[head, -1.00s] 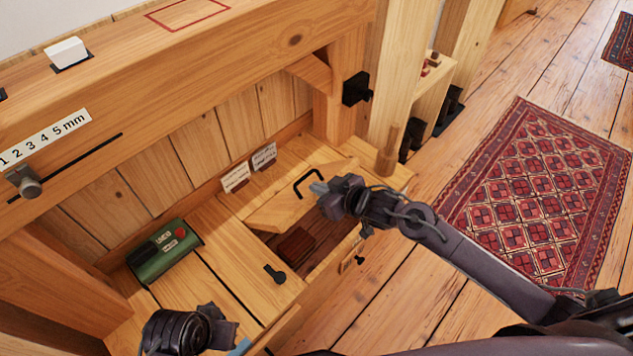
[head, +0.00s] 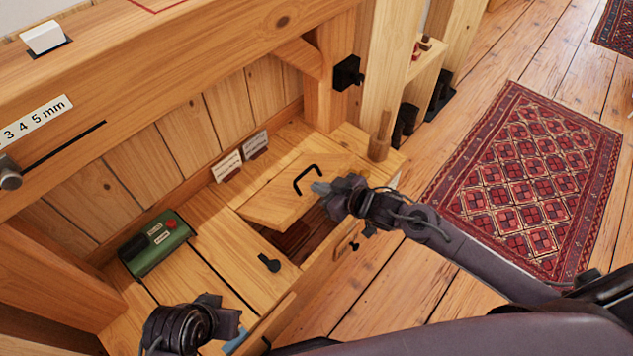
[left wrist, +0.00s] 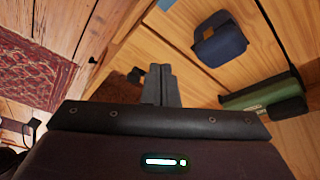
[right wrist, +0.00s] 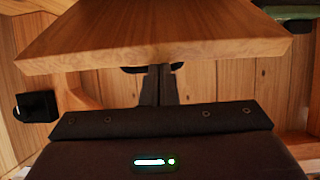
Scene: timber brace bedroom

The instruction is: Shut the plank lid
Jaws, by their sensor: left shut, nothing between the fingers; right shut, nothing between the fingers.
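The plank lid (head: 275,205) is a light wooden panel with a black bar handle (head: 306,180). It stands tilted, partly open, over a dark compartment (head: 315,245) in the bench. My right gripper (head: 320,187) is shut and empty at the lid's right side, close to the handle in the head view. In the right wrist view the lid's edge (right wrist: 160,52) crosses just above the shut fingers (right wrist: 158,85); I cannot tell whether they touch. My left gripper (left wrist: 160,85) is shut and empty above the bench, its fingertips unclear in the head view.
A dark red block (head: 290,238) lies inside the compartment. Small cards (head: 228,166) stand behind the lid. A dark blue object (left wrist: 220,40) lies near my left gripper. A post (head: 383,135) rises at right.

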